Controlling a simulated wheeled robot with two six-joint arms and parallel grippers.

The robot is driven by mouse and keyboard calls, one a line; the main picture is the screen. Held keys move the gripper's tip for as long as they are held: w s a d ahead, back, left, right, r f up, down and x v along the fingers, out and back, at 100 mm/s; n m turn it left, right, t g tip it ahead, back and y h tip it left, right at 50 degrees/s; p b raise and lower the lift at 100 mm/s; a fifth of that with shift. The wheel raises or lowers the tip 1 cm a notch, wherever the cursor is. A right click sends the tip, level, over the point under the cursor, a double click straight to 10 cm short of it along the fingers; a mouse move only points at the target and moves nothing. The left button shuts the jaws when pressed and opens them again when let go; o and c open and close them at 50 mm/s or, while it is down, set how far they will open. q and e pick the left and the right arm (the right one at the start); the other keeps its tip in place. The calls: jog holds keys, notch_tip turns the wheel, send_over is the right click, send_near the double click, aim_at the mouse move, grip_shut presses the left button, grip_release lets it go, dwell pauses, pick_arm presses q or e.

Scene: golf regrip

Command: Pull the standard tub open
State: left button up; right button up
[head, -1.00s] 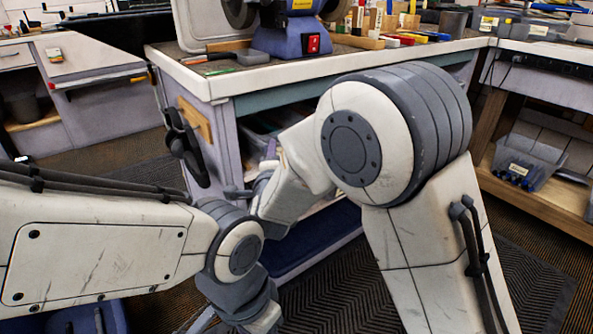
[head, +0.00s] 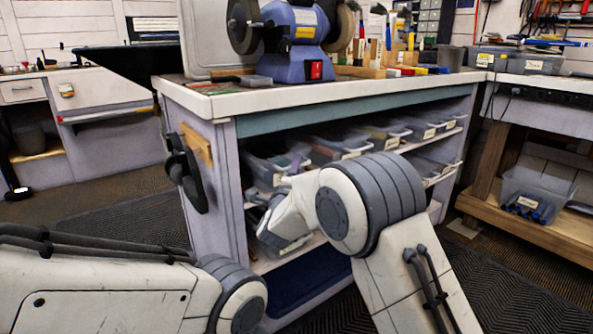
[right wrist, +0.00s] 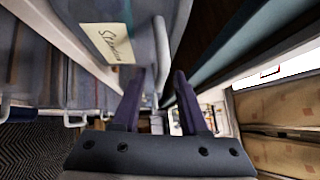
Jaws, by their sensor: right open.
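In the right wrist view, a grey tub has a pale label reading roughly "Standard" (right wrist: 112,42). Its light grey bar-like handle (right wrist: 161,45) runs up the picture. My right gripper (right wrist: 160,80) is open, with its two dark fingers on either side of the handle's near end. I cannot tell whether they touch it. In the head view my right gripper (head: 263,203) is at the left end of the bench shelves, partly hidden by my own wrist. Which tub it faces is not clear there. My left gripper is out of the head view.
Several clear labelled tubs (head: 385,133) line the bench shelves. Bench posts and shelf boards stand close to my right gripper. A grinder (head: 295,45) and tools stand on the bench top (head: 215,103). A dark hanging item (head: 188,175) is on the bench's left end.

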jog(key=shift+w+d, duration=0.1)
jog(key=shift+w, duration=0.3)
grip_shut()
dwell(1.2)
